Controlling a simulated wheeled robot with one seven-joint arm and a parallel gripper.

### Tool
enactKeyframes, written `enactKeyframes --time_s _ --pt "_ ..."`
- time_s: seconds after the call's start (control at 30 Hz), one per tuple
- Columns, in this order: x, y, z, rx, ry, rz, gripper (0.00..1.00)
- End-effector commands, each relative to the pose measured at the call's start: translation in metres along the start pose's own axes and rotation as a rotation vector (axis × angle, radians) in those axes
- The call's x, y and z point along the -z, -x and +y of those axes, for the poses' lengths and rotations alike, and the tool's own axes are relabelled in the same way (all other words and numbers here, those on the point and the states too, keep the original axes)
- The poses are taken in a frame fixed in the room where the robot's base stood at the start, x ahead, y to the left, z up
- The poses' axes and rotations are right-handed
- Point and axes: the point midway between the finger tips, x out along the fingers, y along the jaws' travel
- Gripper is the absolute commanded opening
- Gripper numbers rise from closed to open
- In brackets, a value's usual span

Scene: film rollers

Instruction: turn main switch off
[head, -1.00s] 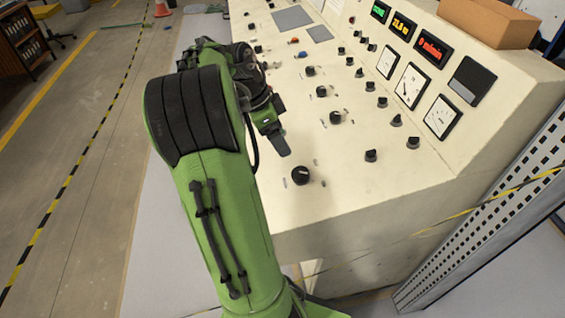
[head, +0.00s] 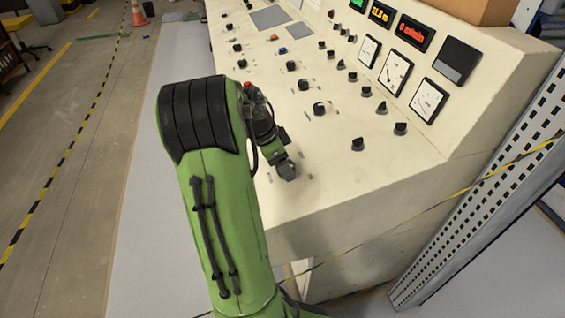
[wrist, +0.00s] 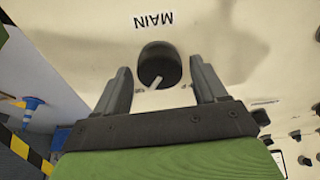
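The main switch is a round black knob (wrist: 160,58) on the cream panel, below an upside-down MAIN label (wrist: 153,20) in the wrist view. Its pale pointer mark is at the knob's lower edge, tilted a little to the left in the picture. My gripper (wrist: 161,72) is open, with one finger on each side of the knob and visible gaps between. Whether the fingertips reach down around the knob is hard to tell. In the head view my gripper (head: 287,172) is over the panel's near corner and hides the main knob.
The cream control console (head: 340,180) carries several other black knobs (head: 319,108), close beyond my gripper. Gauges (head: 396,72) and lit displays (head: 413,32) line its raised back. A perforated metal post (head: 480,190) stands at the right. Open floor (head: 60,250) lies to the left.

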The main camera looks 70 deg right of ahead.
Motion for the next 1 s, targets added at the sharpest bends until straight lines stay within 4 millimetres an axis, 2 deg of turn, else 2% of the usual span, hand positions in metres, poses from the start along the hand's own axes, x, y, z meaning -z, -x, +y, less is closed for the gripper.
enactKeyframes --time_s 0.03,0.3,0.67,1.0 --pt "0.0000 0.0002 0.0000 0.000 0.000 0.000 0.63" --pt "0.0000 0.0004 -0.0001 0.000 0.000 0.000 0.23" --pt "0.0002 0.0010 0.0002 0.012 0.068 0.001 0.23" --pt "0.0005 0.0011 0.0012 0.053 0.324 0.001 0.23"
